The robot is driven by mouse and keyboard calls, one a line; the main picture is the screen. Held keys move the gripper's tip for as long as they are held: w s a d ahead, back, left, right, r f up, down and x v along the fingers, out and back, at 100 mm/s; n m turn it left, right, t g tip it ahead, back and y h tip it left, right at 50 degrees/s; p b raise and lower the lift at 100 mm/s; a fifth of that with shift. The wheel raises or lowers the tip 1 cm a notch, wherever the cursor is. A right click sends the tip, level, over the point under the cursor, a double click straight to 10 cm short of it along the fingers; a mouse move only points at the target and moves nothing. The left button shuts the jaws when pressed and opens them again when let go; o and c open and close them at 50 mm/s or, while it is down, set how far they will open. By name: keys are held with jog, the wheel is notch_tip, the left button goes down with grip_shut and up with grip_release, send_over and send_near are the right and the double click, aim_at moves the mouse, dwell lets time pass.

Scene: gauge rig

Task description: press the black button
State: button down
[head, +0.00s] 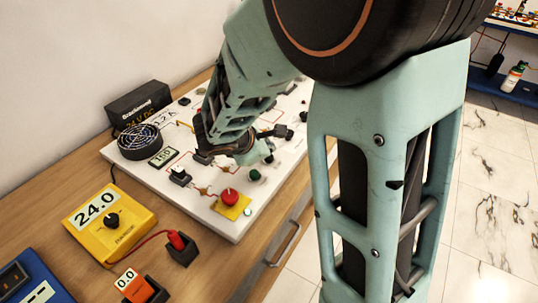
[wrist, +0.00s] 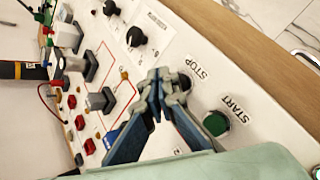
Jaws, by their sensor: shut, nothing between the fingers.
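The black button (wrist: 185,80) sits beside the STOP label on the white panel. In the wrist view it is mostly hidden behind my fingertips, so I cannot tell whether they touch it. My gripper (wrist: 172,86) is shut and empty, with its tips over the panel right at that button. A green button (wrist: 215,123) with a START label is just beside the tips. In the head view my gripper (head: 262,151) is low over the panel's right side, near the green button (head: 254,175). The black button is hard to make out there.
The white panel (head: 205,205) lies on a wooden bench and carries black knobs (wrist: 136,37), a fan (head: 140,141) and a red button (head: 229,197) on a yellow plate. A yellow 24.0 meter (head: 110,220) and a red plug (head: 177,240) stand at the front left.

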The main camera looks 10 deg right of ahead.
jog(key=shift+r+p, duration=1.95)
jog(key=shift+r, duration=0.6)
